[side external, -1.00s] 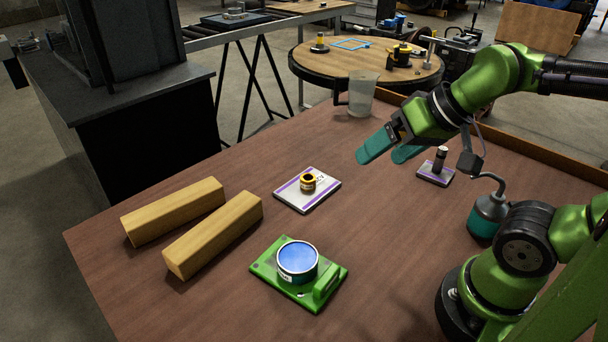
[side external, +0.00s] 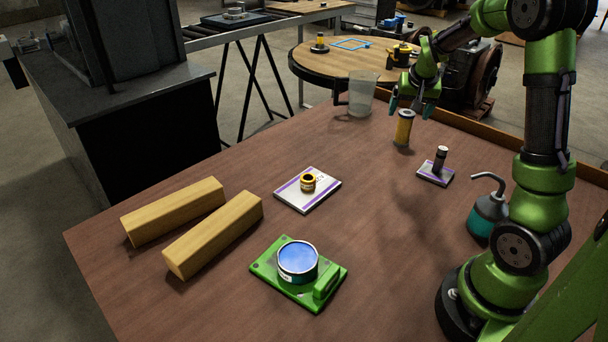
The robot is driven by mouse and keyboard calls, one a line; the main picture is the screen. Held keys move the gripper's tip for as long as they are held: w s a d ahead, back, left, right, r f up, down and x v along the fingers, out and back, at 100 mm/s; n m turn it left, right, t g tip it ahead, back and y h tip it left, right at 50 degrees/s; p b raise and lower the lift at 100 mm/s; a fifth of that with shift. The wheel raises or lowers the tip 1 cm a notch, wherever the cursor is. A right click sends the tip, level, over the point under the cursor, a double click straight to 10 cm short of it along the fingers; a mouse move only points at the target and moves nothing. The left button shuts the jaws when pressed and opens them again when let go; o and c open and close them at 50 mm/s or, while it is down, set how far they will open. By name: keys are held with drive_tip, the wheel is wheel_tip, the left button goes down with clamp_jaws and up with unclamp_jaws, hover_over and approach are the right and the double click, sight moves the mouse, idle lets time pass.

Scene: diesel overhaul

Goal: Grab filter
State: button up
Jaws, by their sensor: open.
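A yellow cylinder with a grey band (side external: 404,128), which looks like the filter, stands upright on the brown table (side external: 365,215) towards the back. My gripper (side external: 411,105) points down with its teal fingers apart, over or just behind the cylinder's top. I cannot tell from this view whether a finger touches the cylinder.
A clear jug (side external: 362,96) stands left of the cylinder. A dark bottle (side external: 440,158) on a small pad is to its front right, and an oil can (side external: 487,212) is nearer. A small yellow ring part (side external: 308,182), green plate (side external: 272,268) and wooden blocks (side external: 212,235) lie further left.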

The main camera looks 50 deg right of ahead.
drive_tip(key=h, duration=0.1)
approach(406, 118)
drive_tip(key=s+a+r, duration=0.1)
drive_tip(key=x, duration=1.1)
drive_tip(key=shift+w+d+r, duration=0.2)
drive_tip(key=shift+w, duration=0.05)
drive_tip(key=x, duration=0.5)
drive_tip(key=shift+d, duration=0.25)
drive_tip(key=c, duration=1.1)
